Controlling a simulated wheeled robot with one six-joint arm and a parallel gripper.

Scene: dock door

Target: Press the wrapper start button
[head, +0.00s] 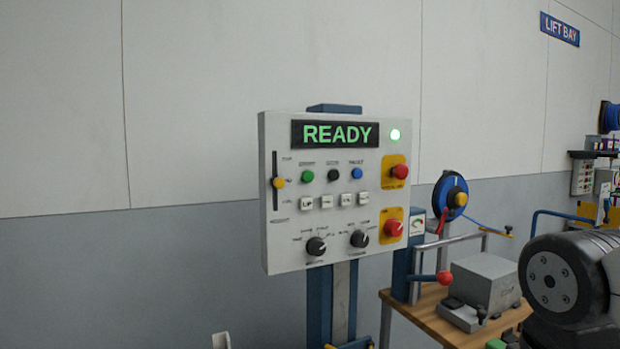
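A light grey control panel (285,240) stands upright on a blue post in the middle of the head view. Below the display sit a green button (307,176), a black button (333,174) and a blue button (357,174). Their small labels are too blurred to read surely, so I cannot tell which is the wrapper start button. A red button on yellow (399,171) sits at right, with a red mushroom knob (394,228) below. My gripper is not in view.
A wooden bench (430,318) with a grey machine (483,283) and a red-knobbed lever (444,278) stands right of the panel. A blue reel (450,195) is behind it. My dark arm link fills the lower right. The panel's front looks unobstructed.

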